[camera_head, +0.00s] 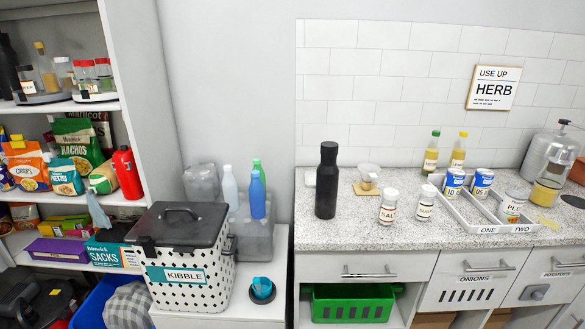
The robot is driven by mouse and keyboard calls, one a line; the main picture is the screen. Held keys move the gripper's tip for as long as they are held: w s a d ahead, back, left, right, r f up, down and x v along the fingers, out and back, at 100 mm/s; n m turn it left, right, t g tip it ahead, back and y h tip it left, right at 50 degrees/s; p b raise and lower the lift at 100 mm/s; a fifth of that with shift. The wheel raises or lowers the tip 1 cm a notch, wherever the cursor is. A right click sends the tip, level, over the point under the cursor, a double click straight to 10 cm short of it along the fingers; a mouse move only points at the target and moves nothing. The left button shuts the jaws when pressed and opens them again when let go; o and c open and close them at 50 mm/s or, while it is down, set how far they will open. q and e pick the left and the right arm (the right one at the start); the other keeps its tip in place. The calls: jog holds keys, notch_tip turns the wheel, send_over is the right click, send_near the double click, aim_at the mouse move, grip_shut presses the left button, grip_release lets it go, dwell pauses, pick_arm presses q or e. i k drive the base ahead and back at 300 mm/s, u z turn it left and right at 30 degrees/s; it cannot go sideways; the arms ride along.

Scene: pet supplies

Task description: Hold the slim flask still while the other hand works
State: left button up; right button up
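A slim black flask (326,182) with a narrower neck and cap stands upright on the speckled counter (350,233), near its left end. Nothing is touching it. Neither of my grippers is in view. Another dark bottle (9,68) stands on the upper shelf at the far left, partly cut off by the picture edge. A red flask-like bottle (127,173) stands on the middle shelf.
Jars labelled SAL (389,208) and another white-lidded jar (425,203) stand right of the black flask. A divided white tray (475,215) holds cans and a jar. A KIBBLE bin (188,272) stands left of the counter. The counter's front strip is clear.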

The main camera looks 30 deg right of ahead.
aim_at(327, 177)
jog(key=i, duration=0.85)
jog(key=z, duration=1.6)
